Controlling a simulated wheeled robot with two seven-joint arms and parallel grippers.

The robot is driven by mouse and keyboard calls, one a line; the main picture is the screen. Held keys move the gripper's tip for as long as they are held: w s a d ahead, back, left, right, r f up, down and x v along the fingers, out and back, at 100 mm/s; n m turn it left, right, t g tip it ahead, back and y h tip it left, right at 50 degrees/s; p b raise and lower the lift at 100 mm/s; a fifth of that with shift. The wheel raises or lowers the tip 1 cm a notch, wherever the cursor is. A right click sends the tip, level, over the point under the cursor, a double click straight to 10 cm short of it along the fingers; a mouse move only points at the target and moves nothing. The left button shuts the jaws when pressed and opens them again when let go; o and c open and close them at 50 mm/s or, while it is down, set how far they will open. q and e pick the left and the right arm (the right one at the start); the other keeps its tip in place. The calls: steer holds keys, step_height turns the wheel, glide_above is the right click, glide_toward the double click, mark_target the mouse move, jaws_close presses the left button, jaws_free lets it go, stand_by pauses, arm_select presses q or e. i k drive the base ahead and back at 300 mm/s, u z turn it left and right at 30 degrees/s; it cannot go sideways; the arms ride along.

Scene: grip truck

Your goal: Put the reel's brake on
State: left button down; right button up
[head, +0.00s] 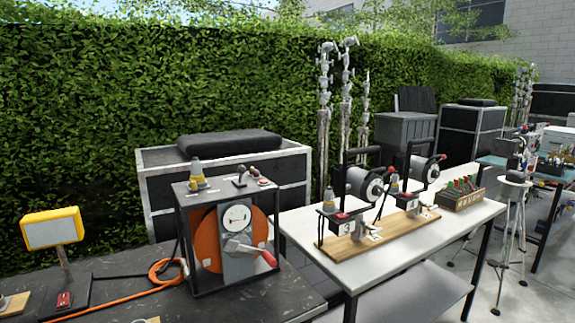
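An orange reel (208,240) stands in a dark box frame (190,262) on the dark bench. A grey plate with a round white dial (236,217) covers the reel's front. A crank with a red grip (267,257) sticks out below the dial, pointing to the lower right. A small lever with a dark knob (240,171) stands on top of the frame, near a yellow and grey plug-like part (196,176). I cannot tell which part is the brake or how it is set. Neither gripper is in view.
An orange cable (130,293) runs along the dark bench (105,268) left of the frame. A yellow work lamp (52,228) stands at the far left. The white table (315,249) is to the right, with a tool crate (461,194). Large cases stand behind, against the hedge.

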mark_target(242, 170)
steer(key=u, duration=0.1)
steer(key=i, duration=0.85)
steer(key=u, duration=0.4)
